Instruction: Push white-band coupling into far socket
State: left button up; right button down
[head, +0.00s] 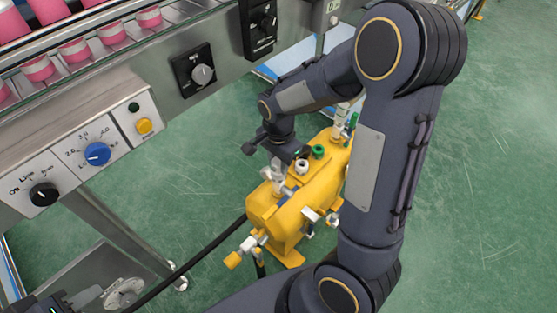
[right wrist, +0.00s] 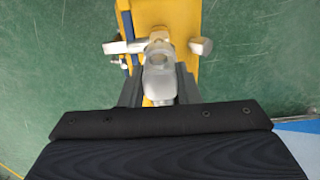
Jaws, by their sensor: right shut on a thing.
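My right gripper (head: 279,158) is over the near end of the yellow unit (head: 290,215). In the right wrist view its dark fingers (right wrist: 160,90) are shut on a pale grey coupling (right wrist: 160,78), which stands over the yellow body. A pale, silvery fitting (head: 277,176) shows below the gripper in the head view; its band is not clear. A white-ringed socket (head: 301,167) and a green-ringed socket (head: 318,152) are on the unit's top. I cannot tell whether the held coupling is seated. A dark part of my left gripper (head: 82,299) shows at bottom left; its jaws are unclear.
Pale and green fittings (head: 343,110) stand at the unit's far end, partly behind my right arm. A black hose (head: 200,254) runs to its near end, by a yellow-tipped valve (head: 233,260). The conveyor with a control panel (head: 92,152) is at left. Green floor is open at right.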

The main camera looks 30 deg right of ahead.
jog(key=shift+f, duration=0.2)
jog(key=c, duration=1)
grip_release()
notch_tip(320, 180, up, 8)
jog(key=p, duration=0.2)
jog(key=shift+p, duration=0.4)
jog(key=shift+f, duration=0.1)
